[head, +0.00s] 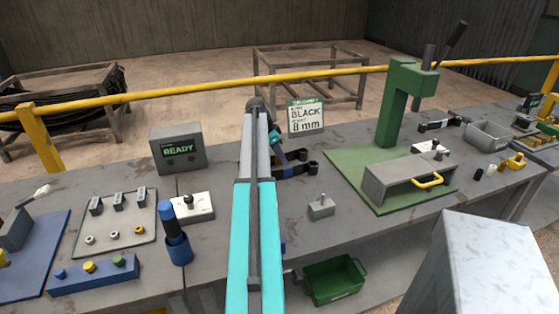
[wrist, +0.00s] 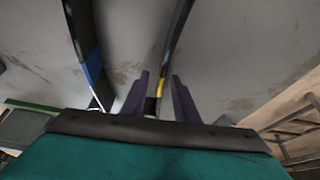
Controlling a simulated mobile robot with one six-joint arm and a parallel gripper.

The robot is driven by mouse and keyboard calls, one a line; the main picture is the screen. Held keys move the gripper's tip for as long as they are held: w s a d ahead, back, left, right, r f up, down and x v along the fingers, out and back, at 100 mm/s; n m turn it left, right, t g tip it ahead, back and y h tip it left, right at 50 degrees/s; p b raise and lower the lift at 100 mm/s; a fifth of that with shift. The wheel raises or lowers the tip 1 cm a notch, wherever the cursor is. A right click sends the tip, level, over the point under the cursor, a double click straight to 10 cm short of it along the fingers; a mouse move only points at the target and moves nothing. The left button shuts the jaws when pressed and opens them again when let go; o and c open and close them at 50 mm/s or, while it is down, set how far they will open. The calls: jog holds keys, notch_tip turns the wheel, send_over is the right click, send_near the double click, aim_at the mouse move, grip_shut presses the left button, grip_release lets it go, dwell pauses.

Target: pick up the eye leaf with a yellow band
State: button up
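The eye leaf with a yellow band (wrist: 161,87) is a dark, narrow strip in the wrist view. It runs from the top of the picture down between the two dark purple fingers of my gripper (wrist: 155,76). The fingers stand apart on either side of the strip, with a gap showing, so my gripper looks open around it. A second dark leaf with a blue band (wrist: 93,72) lies to the left, outside the fingers. In the head view, dark leaf ends with round eyes (head: 312,168) show on the bench beside my gripper (head: 280,156); my arm hides the rest.
A sign reading BLACK 8 mm (head: 306,117) stands just behind the leaves. A small grey block (head: 321,207) is on the bench to the right, before a green press (head: 397,105). A READY box (head: 177,148) stands left. A green bin (head: 335,280) is below.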

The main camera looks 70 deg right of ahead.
jog(key=shift+c, duration=0.4)
grip_shut()
jog(key=shift+r, duration=0.1)
jog(key=shift+r+b, duration=0.85)
jog(key=shift+r, duration=4.1)
